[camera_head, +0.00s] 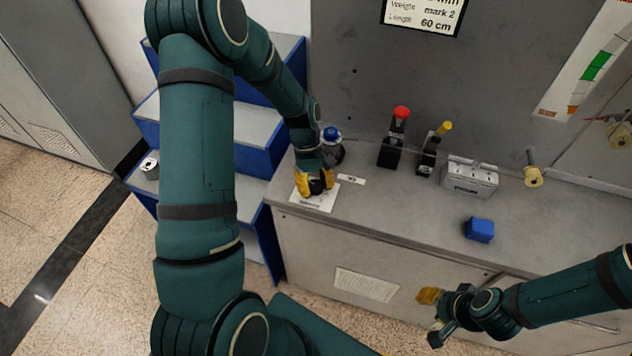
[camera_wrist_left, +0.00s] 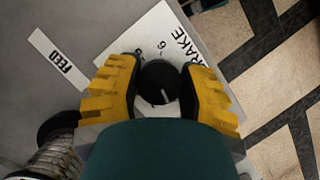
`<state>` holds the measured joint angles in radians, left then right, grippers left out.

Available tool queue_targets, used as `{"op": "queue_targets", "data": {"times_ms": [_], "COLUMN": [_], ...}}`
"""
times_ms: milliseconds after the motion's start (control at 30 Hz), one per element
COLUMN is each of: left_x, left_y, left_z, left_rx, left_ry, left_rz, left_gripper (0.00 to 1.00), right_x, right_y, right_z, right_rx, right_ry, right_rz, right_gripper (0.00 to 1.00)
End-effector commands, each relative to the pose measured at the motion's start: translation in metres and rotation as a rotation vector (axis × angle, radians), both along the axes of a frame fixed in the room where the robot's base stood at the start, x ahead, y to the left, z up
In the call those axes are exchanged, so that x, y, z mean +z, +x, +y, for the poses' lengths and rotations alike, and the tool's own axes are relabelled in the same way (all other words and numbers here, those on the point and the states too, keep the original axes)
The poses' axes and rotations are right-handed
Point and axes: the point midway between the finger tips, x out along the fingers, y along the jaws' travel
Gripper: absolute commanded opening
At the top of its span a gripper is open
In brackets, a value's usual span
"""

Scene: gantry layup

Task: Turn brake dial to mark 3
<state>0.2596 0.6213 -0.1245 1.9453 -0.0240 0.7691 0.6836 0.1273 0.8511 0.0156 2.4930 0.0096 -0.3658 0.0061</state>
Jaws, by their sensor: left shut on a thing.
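The brake dial (camera_wrist_left: 160,82) is a round black knob with a white pointer line. It sits on a white plate lettered BRAKE (camera_wrist_left: 148,46), which also shows on the counter in the head view (camera_head: 318,200). My left gripper (camera_head: 314,182) reaches down over the dial. In the left wrist view its yellow fingers (camera_wrist_left: 160,90) stand on either side of the knob, closed on it. The pointer line is on the lower part of the knob. A 6 shows on the plate; mark 3 cannot be made out. My right gripper (camera_head: 436,316) hangs empty before the counter, its fingers apart.
A FEED label (camera_wrist_left: 57,52) and a blue-topped knob (camera_head: 332,134) are close to the dial. Red (camera_head: 401,113) and yellow (camera_head: 444,128) levers, a grey box (camera_head: 470,177) and a blue block (camera_head: 479,230) stand to the right. Blue-sided steps (camera_head: 262,152) adjoin the counter's left.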

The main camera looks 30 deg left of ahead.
Motion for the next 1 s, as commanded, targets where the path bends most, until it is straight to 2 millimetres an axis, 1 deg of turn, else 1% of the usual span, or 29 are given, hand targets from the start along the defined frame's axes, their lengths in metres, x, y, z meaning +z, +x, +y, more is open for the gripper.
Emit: {"op": "queue_targets", "data": {"times_ms": [400, 1000], "left_x": [-0.001, -0.001], "left_y": [-0.001, -0.003], "left_z": [0.0, 0.001], "left_rx": [-0.397, -0.962], "left_ry": [-0.001, -0.002], "left_rz": [0.003, 0.005], "left_gripper": [0.05, 0.05], "right_x": [0.01, 0.014], "right_y": [0.003, 0.005], "right_z": [-0.001, -0.001], "right_rx": [-0.005, -0.009], "right_ry": [-0.002, -0.002], "right_rz": [-0.008, -0.011], "right_gripper": [0.41, 0.41]}}
